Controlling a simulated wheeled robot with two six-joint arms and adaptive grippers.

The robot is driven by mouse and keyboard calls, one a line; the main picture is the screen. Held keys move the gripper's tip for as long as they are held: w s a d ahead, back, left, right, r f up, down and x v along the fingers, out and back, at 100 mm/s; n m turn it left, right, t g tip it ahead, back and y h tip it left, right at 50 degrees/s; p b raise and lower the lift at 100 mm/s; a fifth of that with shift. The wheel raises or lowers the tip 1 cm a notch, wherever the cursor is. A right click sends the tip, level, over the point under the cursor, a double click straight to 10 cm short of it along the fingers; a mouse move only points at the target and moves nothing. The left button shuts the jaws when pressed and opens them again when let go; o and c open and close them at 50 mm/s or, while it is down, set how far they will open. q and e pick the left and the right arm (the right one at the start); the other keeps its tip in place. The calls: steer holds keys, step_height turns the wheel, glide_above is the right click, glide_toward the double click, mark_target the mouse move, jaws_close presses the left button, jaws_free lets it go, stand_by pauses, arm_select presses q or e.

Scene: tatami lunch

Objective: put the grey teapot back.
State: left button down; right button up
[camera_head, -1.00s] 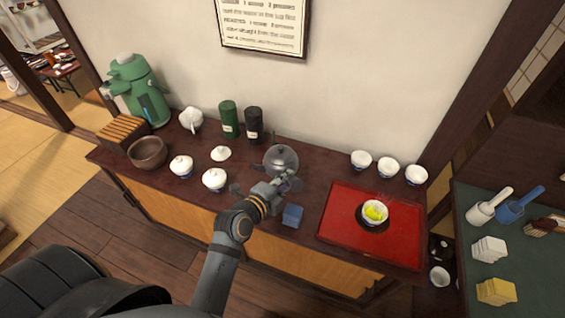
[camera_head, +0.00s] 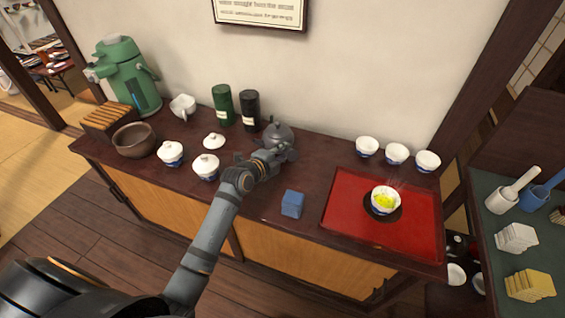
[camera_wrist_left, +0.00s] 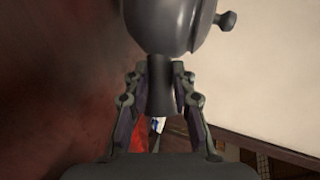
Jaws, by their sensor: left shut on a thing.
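The grey teapot (camera_head: 278,133), round and dark with a small lid knob, is at the back of the dark wooden counter (camera_head: 325,172), right of the black canister. It also shows in the left wrist view (camera_wrist_left: 168,22), with its side handle (camera_wrist_left: 160,88) pointing into my jaws. My left gripper (camera_head: 276,154) is shut on that handle, in front of the teapot. My fingers also show in the left wrist view (camera_wrist_left: 160,100). The teapot looks upright; whether its base touches the counter is hidden. My right gripper is out of view.
A green canister (camera_head: 222,105) and black canister (camera_head: 249,110) stand left of the teapot. Lidded white cups (camera_head: 206,167) and a brown bowl (camera_head: 134,140) are farther left.

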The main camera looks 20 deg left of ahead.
arm_select(q)
step_height(320, 180, down, 3)
steer(key=shift+r+b, duration=0.2)
steer(key=shift+b, duration=0.15)
steer(key=shift+r, duration=0.15)
steer(key=c, duration=1.1)
jaws_free()
steer(key=shift+f, duration=0.25)
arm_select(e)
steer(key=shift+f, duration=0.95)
arm_select(q)
steer(key=shift+s+r, duration=0.1)
steer(key=shift+r, duration=0.2)
steer(key=p+v, duration=0.1)
steer(key=v, duration=1.1)
steer(key=shift+p, duration=0.3)
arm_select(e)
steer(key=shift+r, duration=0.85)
